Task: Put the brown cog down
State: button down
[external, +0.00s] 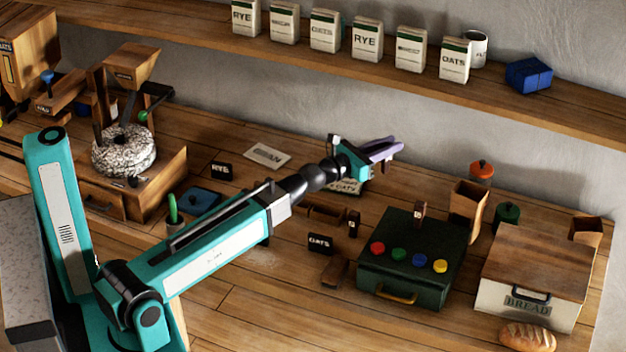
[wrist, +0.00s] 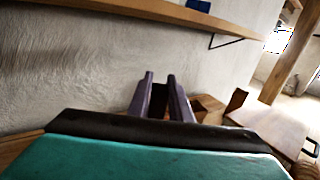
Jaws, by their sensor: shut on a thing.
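My gripper (external: 392,148) is held up above the back of the wooden bench, close to the wall and below the shelf. Its purple fingers also show in the wrist view (wrist: 163,98), pointing forward with a narrow dark gap between them. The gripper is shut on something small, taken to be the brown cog. The fingers are well clear of the bench top.
Below stand a dark green box (external: 405,285) with coloured buttons, a wooden bin (external: 467,200), an orange-lidded pot (external: 481,172) and a bread box (external: 530,275). A stone mill (external: 123,150) is at left. A shelf (external: 400,82) with several packets runs above.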

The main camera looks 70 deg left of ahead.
jog(key=w+d+m+h, duration=0.1)
jog(key=w+d+h, duration=0.15)
jog(key=d, duration=0.65)
jog(key=w+d+m+h, duration=0.2)
jog(key=w+d, duration=0.2)
jog(key=d, duration=0.6)
jog(key=shift+y, duration=0.25)
jog(key=shift+s+d+f+p, duration=0.1)
jog(key=shift+f+p, duration=0.1)
jog(key=shift+f, duration=1.1)
jog(key=shift+s+d+f+p, duration=0.1)
jog(key=shift+f+p, duration=0.1)
jog(key=shift+f, duration=1.1)
jog(key=shift+f+b, duration=1.45)
jog(key=shift+f, duration=0.75)
jog(key=shift+f+b, duration=0.95)
jog(key=shift+f, duration=0.8)
jog(key=shift+f, duration=0.15)
